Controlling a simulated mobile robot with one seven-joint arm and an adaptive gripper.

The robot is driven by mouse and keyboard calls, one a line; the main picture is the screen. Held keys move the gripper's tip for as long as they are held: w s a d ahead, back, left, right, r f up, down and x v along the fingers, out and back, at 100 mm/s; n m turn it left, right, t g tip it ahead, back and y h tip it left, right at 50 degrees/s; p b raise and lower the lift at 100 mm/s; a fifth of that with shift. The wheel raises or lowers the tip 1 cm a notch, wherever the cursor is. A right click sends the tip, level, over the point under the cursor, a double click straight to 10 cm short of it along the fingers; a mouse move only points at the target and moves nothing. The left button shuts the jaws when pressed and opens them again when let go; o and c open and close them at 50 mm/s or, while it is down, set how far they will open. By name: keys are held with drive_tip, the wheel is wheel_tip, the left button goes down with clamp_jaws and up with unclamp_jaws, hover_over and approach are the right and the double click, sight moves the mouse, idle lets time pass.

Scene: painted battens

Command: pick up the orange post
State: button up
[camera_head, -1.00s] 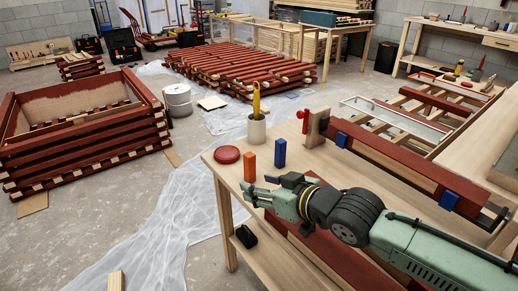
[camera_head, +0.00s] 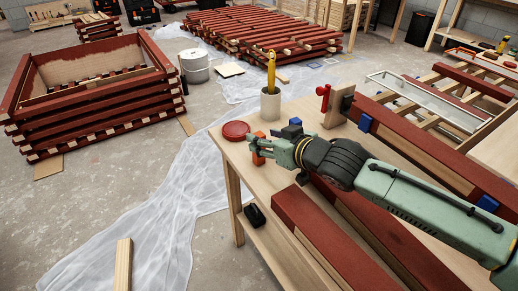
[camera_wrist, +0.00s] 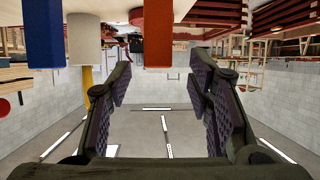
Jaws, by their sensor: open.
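The orange post (camera_head: 257,158) stands upright near the front left corner of the wooden table (camera_head: 228,151), partly hidden by my gripper. In the wrist view, which is upside down, the orange post (camera_wrist: 158,38) shows at the top centre. It lines up with the gap between the fingers. My gripper (camera_head: 258,147) is open and empty, with its fingertips at the post in the head view. In the wrist view, the gripper (camera_wrist: 160,76) has a finger to each side.
A blue post (camera_head: 295,122) stands just behind my gripper, and also shows in the wrist view (camera_wrist: 45,35). A red disc (camera_head: 236,130) lies to the left. A pale cup (camera_head: 270,105) with a yellow-handled tool stands behind. Red battens (camera_head: 340,240) lie in front.

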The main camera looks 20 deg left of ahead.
sight(260, 135)
drive_tip(key=shift+x, duration=2)
drive_tip(key=shift+c, duration=0.4)
drive_tip(key=shift+r, duration=0.1)
clamp_jaws()
